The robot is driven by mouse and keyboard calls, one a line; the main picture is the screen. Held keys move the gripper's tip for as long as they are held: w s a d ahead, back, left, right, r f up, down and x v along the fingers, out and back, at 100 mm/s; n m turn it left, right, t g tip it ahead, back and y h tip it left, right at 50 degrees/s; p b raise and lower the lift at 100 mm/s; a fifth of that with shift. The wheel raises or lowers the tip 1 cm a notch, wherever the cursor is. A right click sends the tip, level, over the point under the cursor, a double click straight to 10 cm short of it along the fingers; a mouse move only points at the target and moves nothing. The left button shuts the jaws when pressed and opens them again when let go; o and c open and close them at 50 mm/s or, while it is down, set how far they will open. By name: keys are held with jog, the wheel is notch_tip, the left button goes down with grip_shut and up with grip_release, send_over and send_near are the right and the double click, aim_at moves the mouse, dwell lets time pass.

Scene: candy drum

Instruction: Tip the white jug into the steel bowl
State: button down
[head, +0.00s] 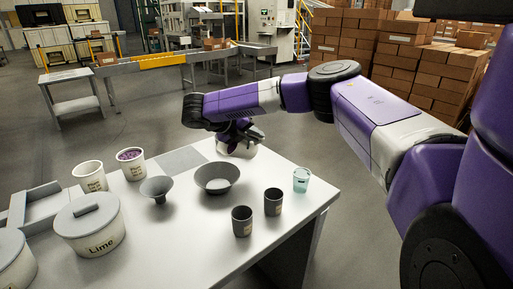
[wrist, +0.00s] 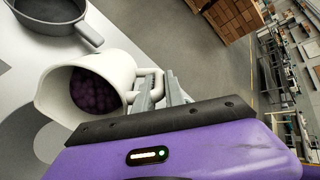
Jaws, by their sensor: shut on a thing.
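The white jug (wrist: 62,95) fills the left half of the wrist view, with purple balls (wrist: 95,92) visible inside its mouth. My gripper (wrist: 165,92) is shut on its handle (wrist: 150,84). In the head view the jug (head: 238,150) shows partly below my gripper (head: 238,134), behind the steel bowl by the table's far edge; the gripper hides its upper part. How far it tilts is unclear. The steel bowl (head: 217,186) stands upright on the table, and its inside shows no balls.
A grey funnel (head: 157,188) stands left of the bowl. Two dark cups (head: 242,221) (head: 273,202) and a teal glass (head: 301,179) stand right of it. Two white tubs (head: 90,176) (head: 131,164) and the Lime drum (head: 89,224) are at left.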

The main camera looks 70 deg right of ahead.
jog(key=a+h+p, duration=0.1)
jog(key=w+a+g+h+p, duration=0.1)
jog(key=h, duration=0.1)
jog(key=shift+w+g, duration=0.25)
jog(key=shift+g, duration=0.05)
jog(key=w+a+g+h+p, duration=0.1)
jog(key=h+p, duration=0.1)
jog(key=p, duration=0.1)
jog(key=a+g+h+p, duration=0.1)
jog(key=a+h+p, duration=0.1)
jog(key=p, duration=0.1)
jog(key=w+a+g+h+p, duration=0.1)
jog(key=a+p, duration=0.1)
jog(key=p, duration=0.2)
jog(key=shift+w+r+h, duration=0.3)
jog(key=shift+h, duration=0.1)
jog(key=shift+a, duration=0.1)
jog(key=shift+w+a+g+h, duration=0.3)
jog(key=shift+a+g+h, duration=0.2)
jog(key=shift+h, duration=0.2)
